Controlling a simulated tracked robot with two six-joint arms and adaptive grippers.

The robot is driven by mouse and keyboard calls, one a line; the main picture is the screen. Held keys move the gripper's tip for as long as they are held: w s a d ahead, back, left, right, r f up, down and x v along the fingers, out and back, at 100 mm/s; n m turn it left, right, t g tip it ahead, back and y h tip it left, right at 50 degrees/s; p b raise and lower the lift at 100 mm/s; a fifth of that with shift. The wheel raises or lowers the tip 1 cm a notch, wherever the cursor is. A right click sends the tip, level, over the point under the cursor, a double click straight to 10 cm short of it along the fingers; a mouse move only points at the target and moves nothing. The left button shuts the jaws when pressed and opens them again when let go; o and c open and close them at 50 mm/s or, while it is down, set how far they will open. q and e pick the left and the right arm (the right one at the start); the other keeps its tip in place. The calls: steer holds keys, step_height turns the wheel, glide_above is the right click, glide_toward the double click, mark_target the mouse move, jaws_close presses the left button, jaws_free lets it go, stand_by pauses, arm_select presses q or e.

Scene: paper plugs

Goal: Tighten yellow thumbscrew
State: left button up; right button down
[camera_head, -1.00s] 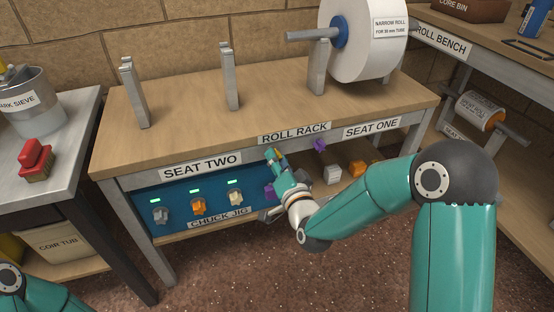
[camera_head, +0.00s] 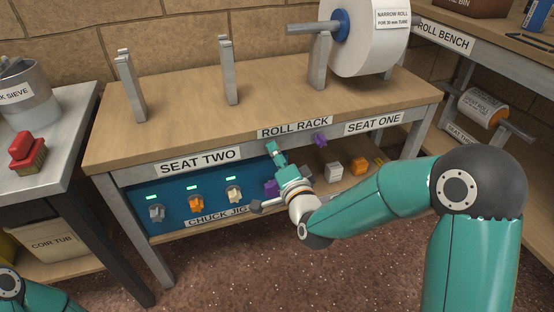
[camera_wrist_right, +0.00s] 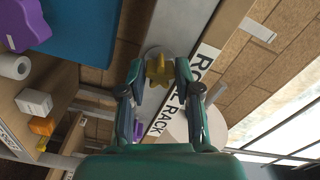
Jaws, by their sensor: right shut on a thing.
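The yellow thumbscrew (camera_wrist_right: 158,70) is a lobed knob on a round pale base on the roll rack's front rail. In the right wrist view it sits between the two fingertips of my right gripper (camera_wrist_right: 160,72), which is shut on it. A purple thumbscrew (camera_head: 320,138) is on the same rail farther right, under the label. My left gripper is out of view; only part of that arm shows at the lower left.
Below the rail, the blue chuck jig (camera_head: 175,212) holds grey, orange and cream pieces under green lights. A white block (camera_head: 334,171) and an orange block (camera_head: 358,165) lie on the lower shelf. A white roll (camera_head: 360,40) stands on the rack above.

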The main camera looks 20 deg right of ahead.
steer(key=m, duration=1)
steer(key=shift+m, duration=0.3)
steer(key=c, duration=0.9)
jaws_free()
steer(key=shift+s, duration=2.05)
